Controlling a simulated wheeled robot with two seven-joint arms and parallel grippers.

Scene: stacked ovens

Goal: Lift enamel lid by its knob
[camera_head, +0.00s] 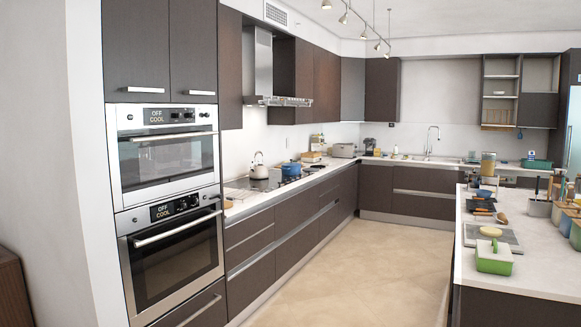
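I cannot tell for sure which lid is the enamel lid. A blue pot (291,169) with what looks like a lid and a small knob on top sits on the cooktop along the left counter. Neither of my grippers shows in the head view.
Stacked ovens (168,207) stand at left with doors shut. A kettle (258,166) is left of the blue pot. The island (523,272) bears a grey board (507,243), bowls, utensils and containers. The tiled floor (352,262) between counter and island is clear.

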